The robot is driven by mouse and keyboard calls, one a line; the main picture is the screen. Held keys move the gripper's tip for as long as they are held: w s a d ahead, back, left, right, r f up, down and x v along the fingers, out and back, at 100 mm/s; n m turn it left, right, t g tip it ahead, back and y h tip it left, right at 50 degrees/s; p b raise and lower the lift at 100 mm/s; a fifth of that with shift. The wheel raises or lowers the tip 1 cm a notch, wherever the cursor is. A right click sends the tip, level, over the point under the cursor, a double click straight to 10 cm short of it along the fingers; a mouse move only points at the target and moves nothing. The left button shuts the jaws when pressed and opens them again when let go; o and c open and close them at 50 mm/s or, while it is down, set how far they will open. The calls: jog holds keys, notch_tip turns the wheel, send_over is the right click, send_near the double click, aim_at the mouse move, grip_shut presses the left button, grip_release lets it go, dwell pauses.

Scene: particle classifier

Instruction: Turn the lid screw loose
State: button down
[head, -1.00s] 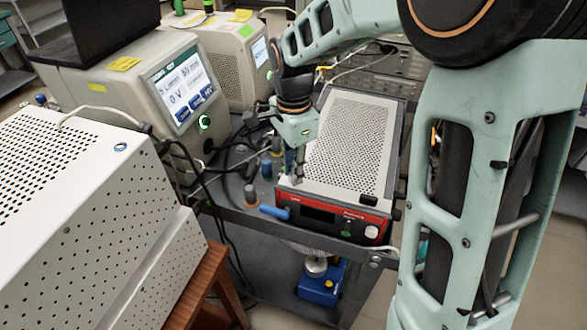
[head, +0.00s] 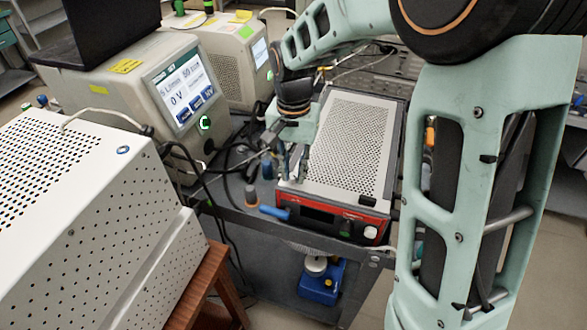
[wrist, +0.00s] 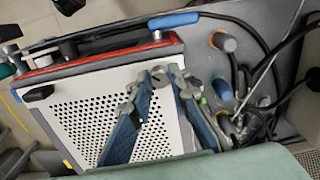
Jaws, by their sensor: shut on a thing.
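The lid screw (wrist: 160,74) is a small grey round head at the edge of the perforated white lid (wrist: 85,124), near the red-edged front, in the wrist view. My gripper (wrist: 159,78) has its two blue-grey fingers on either side of the screw head, and the jaws are shut on it. In the head view my gripper (head: 292,176) points down at the front left corner of the white-topped instrument (head: 347,140). The screw is hidden behind the fingers there.
A blue-handled tool (head: 274,212) lies by the instrument's front left corner. Orange- and blue-capped fittings and black cables crowd the cart (head: 231,188) left of my gripper. A display unit (head: 182,88) stands behind left. A white perforated box (head: 80,170) is at the near left.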

jog(key=n+p, duration=0.1)
jog(key=n, duration=0.4)
jog(key=shift+n, duration=0.3)
jog(key=n+p, duration=0.1)
jog(key=n, duration=0.4)
jog(key=n+p, duration=0.2)
jog(key=n, duration=0.3)
jog(key=shift+r+n, duration=0.1)
jog(key=shift+n, duration=0.3)
jog(key=n+p, duration=0.2)
jog(key=n, duration=0.3)
jog(key=shift+n+p, duration=0.3)
jog(key=shift+p, duration=0.05)
jog(key=c, duration=1.8)
grip_release()
